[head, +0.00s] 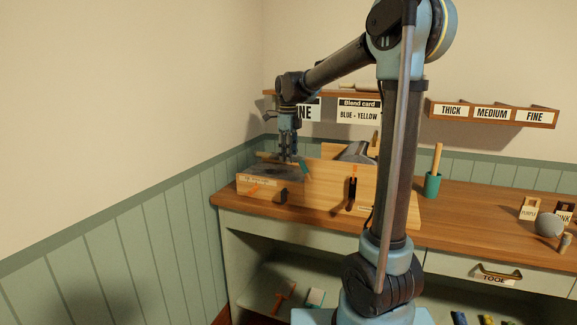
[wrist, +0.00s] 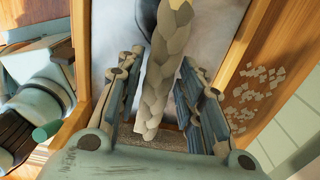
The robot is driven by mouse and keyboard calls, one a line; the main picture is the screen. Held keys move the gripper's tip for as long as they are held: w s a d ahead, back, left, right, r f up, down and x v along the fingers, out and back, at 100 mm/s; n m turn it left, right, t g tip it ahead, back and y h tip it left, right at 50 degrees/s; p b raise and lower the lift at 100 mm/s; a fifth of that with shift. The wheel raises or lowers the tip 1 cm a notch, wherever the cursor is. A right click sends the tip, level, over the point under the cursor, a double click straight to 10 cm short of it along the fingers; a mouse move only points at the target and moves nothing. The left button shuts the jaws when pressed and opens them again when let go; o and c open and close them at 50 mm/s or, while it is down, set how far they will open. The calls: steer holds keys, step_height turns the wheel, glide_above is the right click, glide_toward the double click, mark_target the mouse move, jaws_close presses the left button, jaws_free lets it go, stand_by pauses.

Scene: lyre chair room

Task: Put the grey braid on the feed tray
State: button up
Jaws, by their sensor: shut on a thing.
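The grey braid (wrist: 160,85), a pale, plaited strand, runs lengthwise between my fingers in the wrist view. My gripper (head: 288,155) is shut on it and also fills the lower part of the wrist view (wrist: 162,98). It points down over a wooden tray (head: 262,186) at the bench's left end, which seems to be the feed tray. In the wrist view the tray's pale floor (wrist: 215,30) lies below the braid between wooden walls. The braid is too small to make out in the head view. I cannot tell whether it touches the tray floor.
A wooden machine body with a dark drum (head: 354,152) stands just right of the tray. A green cup with a wooden stick (head: 433,185) stands farther right. The wall shelf (head: 490,113) is above. The bench (head: 470,215) is clear in its middle.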

steer(key=shift+s+a+f, duration=0.1)
steer(key=shift+f, duration=1.85)
steer(key=o, duration=1.1)
steer(key=shift+c, duration=0.2)
steer(key=shift+r, duration=0.1)
step_height(320, 180, up, 12)
steer(key=shift+f, duration=0.1)
steer(key=shift+s, duration=0.1)
